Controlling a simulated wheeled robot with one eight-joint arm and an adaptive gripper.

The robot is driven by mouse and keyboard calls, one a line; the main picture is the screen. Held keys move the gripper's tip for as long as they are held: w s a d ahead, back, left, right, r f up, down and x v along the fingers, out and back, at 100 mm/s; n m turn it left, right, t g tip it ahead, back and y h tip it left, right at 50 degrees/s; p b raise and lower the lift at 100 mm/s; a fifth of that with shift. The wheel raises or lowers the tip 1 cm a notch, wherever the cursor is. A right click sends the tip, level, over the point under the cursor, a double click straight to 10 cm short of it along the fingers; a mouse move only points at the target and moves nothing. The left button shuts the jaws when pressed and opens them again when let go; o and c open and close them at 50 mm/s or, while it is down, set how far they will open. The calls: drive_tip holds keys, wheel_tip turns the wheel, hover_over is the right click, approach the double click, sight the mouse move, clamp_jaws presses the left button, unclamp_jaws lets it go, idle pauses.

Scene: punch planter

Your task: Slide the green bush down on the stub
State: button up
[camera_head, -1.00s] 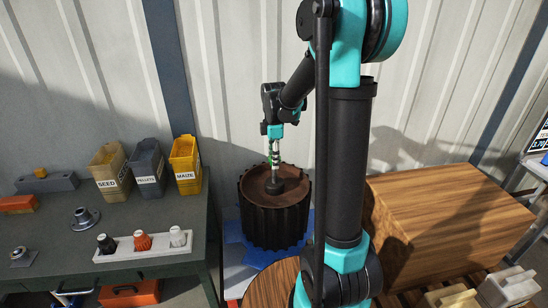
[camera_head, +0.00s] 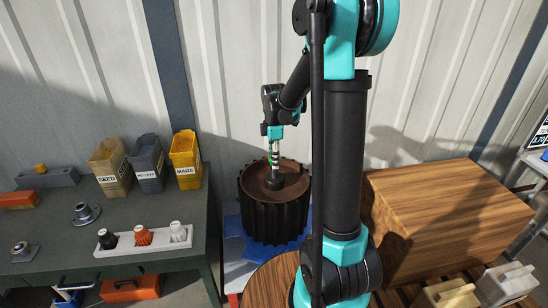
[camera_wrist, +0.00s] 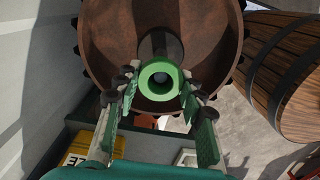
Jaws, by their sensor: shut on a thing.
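The green bush (camera_wrist: 161,81) is a ring with a round hole, seen end-on in the wrist view. My gripper (camera_wrist: 160,88) is shut on it, with one finger on each side. The brown planter drum (camera_wrist: 210,35) with a ribbed dark rim lies beyond the bush. In the head view my gripper (camera_head: 275,158) points down over the middle of the drum (camera_head: 275,215). A dark round hub (camera_head: 275,183) stands at the drum's centre, just below the fingers. The stub is mostly hidden behind the bush in the wrist view, so I cannot tell whether the bush is around it.
A dark table at the left holds seed, pellets and maize bins (camera_head: 184,160) and a white rack (camera_head: 143,240) with several knobs. A wooden block (camera_head: 450,215) stands to the right of the drum. A wooden barrel (camera_wrist: 285,70) shows at the right in the wrist view.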

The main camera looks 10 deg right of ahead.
sight(274, 177)
drive_tip(key=shift+f, duration=2.9)
drive_tip(key=o, duration=1)
drive_tip(key=shift+r, duration=0.1)
wheel_tip(274, 177, up, 12)
drive_tip(key=shift+f, duration=0.1)
drive_tip(key=shift+s, duration=0.15)
